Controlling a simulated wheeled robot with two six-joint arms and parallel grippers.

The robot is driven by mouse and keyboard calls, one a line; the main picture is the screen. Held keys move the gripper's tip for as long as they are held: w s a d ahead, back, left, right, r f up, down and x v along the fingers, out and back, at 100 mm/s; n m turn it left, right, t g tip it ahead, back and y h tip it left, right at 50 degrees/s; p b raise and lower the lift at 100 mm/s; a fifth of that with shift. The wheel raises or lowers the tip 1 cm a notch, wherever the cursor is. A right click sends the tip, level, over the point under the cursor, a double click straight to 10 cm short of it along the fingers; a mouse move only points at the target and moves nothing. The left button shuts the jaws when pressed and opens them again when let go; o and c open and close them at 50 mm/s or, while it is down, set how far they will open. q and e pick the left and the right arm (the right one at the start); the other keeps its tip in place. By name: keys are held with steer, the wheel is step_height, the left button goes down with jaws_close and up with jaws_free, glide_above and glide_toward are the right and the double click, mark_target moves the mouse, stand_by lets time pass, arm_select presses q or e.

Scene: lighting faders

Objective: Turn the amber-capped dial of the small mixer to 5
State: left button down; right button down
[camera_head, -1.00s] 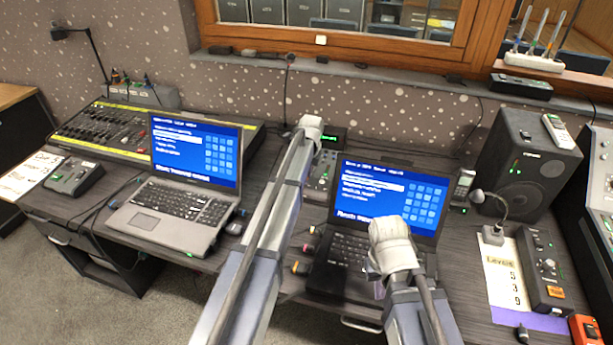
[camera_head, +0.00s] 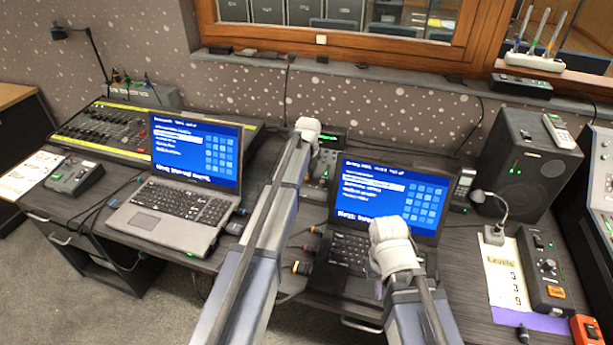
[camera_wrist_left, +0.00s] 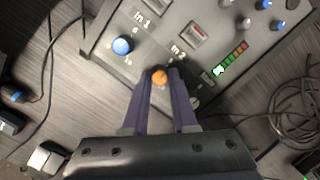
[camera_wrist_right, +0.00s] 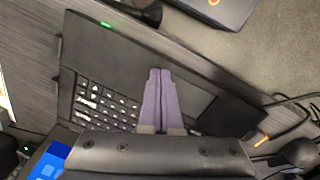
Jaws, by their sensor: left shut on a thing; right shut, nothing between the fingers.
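The small mixer (camera_head: 321,168) stands on the desk between the two laptops, partly hidden by my left arm in the head view. In the left wrist view its grey panel (camera_wrist_left: 150,20) shows labels "In 1" and "In 2". The amber-capped dial (camera_wrist_left: 160,77) sits below "In 2", between the fingertips of my left gripper (camera_wrist_left: 160,82), which is shut on it. The dial's scale and pointer are hidden or too small to read. A blue-capped dial (camera_wrist_left: 122,46) is to its left. My right gripper (camera_wrist_right: 158,78) is shut and empty above the right laptop's keyboard (camera_wrist_right: 100,100).
The right laptop (camera_head: 385,200) stands just right of the mixer, and the left laptop (camera_head: 185,185) to its left. Dark cables (camera_wrist_left: 285,115) lie on the desk beside the mixer. A paper headed "Levels" (camera_head: 500,270) lies at the right.

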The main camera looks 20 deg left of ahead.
stand_by(0.4)
arm_select(q)
steer(key=c, duration=0.7)
jaws_free()
steer(key=shift+r, duration=0.1)
arm_select(e)
steer(key=shift+r, duration=0.1)
arm_select(q)
steer(key=p+v, duration=0.7)
steer(key=shift+r+p, duration=0.25)
steer(key=shift+p, duration=0.1)
arm_select(e)
step_height(320, 180, up, 7)
steer(key=shift+r, duration=0.2)
arm_select(q)
steer(key=shift+s, duration=0.1)
